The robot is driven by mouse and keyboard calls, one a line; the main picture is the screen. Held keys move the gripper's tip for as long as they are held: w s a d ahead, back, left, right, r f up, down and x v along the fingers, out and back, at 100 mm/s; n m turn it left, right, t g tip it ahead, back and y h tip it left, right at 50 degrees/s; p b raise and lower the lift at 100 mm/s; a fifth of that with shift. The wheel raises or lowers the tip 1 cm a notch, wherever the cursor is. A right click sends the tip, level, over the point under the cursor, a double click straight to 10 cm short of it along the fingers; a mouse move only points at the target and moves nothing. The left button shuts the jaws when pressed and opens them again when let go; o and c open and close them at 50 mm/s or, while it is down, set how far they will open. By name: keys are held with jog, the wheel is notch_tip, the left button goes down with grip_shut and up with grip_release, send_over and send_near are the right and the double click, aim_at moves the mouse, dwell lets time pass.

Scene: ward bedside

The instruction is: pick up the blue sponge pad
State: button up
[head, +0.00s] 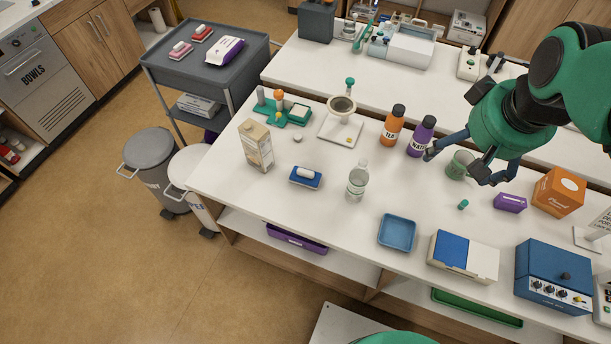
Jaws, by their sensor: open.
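A small blue pad with a white rounded top piece (305,177) lies flat on the white table in the head view, left of a clear bottle. It looks like the sponge pad, though its material is too small to tell. My gripper (457,164) is well to the right of it, over the table's right half. Its fingers are spread apart. A green cup (460,166) shows between the fingers; I cannot tell whether they touch it. The pad is fully visible and clear of my gripper.
The clear bottle (356,182) stands between pad and gripper, with orange (392,127) and purple (421,138) bottles behind. A carton (256,146) stands left of the pad. A blue tray (397,233) and a blue-and-white box (480,262) sit near the front edge. Table in front of the pad is bare.

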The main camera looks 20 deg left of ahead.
jog(key=w+a+f+n+g, duration=0.1)
jog(key=w+a+f+n, duration=0.25)
jog(key=w+a, duration=0.4)
jog(key=n+g+p, duration=0.2)
jog(key=n+g, duration=0.1)
jog(key=n, duration=0.7)
send_over(306, 175)
jog(key=w, duration=0.2)
notch_tip(306, 175, down, 25)
jog(key=shift+w+a+r+h, duration=0.1)
jog(key=shift+w+a+h, duration=0.05)
jog(key=shift+a+h, duration=0.3)
jog(key=shift+f+b, duration=0.5)
jog(key=shift+f, duration=3.8)
jog(key=shift+f, duration=0.1)
